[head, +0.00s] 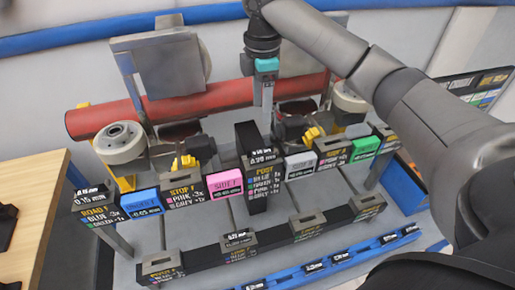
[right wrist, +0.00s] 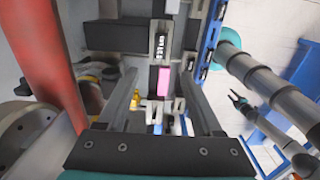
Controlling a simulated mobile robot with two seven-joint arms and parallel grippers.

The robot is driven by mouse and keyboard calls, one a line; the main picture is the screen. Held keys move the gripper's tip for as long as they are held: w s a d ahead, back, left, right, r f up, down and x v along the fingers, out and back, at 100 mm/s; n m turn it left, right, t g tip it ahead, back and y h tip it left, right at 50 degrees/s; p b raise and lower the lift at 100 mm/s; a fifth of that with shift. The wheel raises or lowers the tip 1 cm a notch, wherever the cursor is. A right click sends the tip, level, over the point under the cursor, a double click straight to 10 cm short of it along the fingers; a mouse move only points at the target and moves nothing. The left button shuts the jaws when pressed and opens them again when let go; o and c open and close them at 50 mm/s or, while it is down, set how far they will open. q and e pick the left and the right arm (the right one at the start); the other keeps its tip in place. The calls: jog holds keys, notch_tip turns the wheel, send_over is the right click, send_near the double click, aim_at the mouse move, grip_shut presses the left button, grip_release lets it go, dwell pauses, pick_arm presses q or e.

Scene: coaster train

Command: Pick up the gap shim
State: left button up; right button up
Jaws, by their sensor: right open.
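No label that I can read says gap shim, so I cannot tell for sure which piece it is. A tall black block (head: 257,178) marked POST stands at the middle, with a small white label reading about 0.20 mm on top. My right gripper (head: 266,107) is open and points down just above and behind this block. In the right wrist view its two fingers (right wrist: 162,88) are apart, with a pink block (right wrist: 163,80) and a white-lettered black piece (right wrist: 160,42) seen between them. My left gripper is not in the head view; a dark claw-like end (right wrist: 239,101) shows small in the right wrist view.
A red roller (head: 215,97) crosses behind the blocks. Black, blue (head: 140,202), pink and green (head: 365,147) labelled blocks form a row. A long black bar (head: 275,240) and a blue rack (head: 335,258) lie in front. A wooden table (head: 32,180) stands at left.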

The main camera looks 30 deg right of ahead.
aim_at(262, 151)
notch_tip(262, 151, down, 15)
jog(key=shift+d+r+p, duration=0.15)
jog(key=shift+r+p, duration=0.05)
jog(key=shift+p, duration=0.3)
jog(key=shift+c, duration=0.3)
grip_shut()
dwell(0.3)
